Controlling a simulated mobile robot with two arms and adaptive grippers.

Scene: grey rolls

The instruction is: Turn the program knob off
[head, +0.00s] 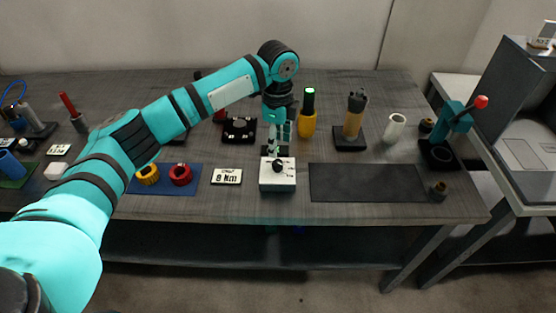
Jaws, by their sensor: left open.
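The program knob (277,165) is a small dark knob on top of a white box (278,186) near the front edge of the grey table. My left gripper (279,145) is open and points down just above and behind the knob. Its fingers look apart from the knob, but the exact gap is hard to tell. The markings around the knob are too small to read. My right gripper is not in view.
A card marked "8 Nm" (227,176) lies left of the box, beside a blue mat (160,190) with yellow and red rings. A bare dark mat (365,183) lies right. A yellow-and-black tool (307,122) stands behind. My left arm crosses the table's left half.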

